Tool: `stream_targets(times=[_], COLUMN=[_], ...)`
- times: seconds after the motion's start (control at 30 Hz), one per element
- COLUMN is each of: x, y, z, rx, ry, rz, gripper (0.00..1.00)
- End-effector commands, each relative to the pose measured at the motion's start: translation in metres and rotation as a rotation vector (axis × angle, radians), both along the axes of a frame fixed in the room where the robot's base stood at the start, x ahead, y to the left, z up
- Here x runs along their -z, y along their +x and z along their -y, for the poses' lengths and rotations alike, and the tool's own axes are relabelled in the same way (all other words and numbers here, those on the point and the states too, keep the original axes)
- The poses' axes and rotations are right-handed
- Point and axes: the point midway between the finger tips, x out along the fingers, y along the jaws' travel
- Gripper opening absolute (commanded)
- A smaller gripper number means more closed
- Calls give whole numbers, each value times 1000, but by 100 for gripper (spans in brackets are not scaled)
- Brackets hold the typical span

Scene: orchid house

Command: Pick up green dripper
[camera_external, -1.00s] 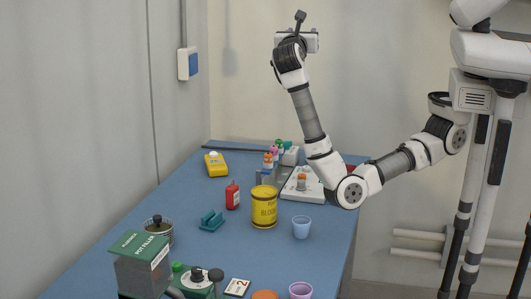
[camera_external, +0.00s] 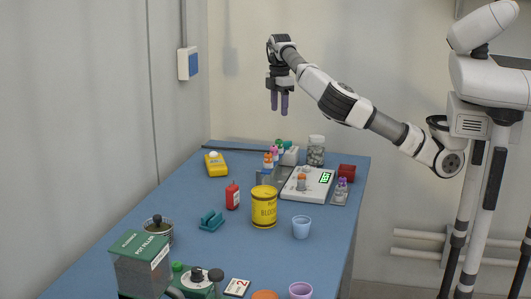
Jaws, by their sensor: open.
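The green dripper (camera_external: 279,144) seems to be the small green-topped one at the far end of the blue table. It stands in a row behind a pink-topped one (camera_external: 274,152) and an orange-topped one (camera_external: 268,160); its lower part is hidden. My gripper (camera_external: 279,112) is open and empty, with its purple fingers pointing down. In the picture it hangs just above the green dripper, clear of the table; its exact distance in depth I cannot tell.
A yellow tin (camera_external: 264,208) and blue cup (camera_external: 301,228) are nearer.

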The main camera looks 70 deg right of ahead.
Motion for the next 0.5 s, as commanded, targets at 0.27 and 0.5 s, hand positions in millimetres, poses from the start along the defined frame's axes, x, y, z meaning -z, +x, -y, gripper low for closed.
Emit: stream_targets(times=[0.27, 0.5], x=[54, 73], y=[0, 0], z=[0, 2], rx=[0, -1], ry=[-3, -6], rz=[-3, -3], gripper=[50, 50])
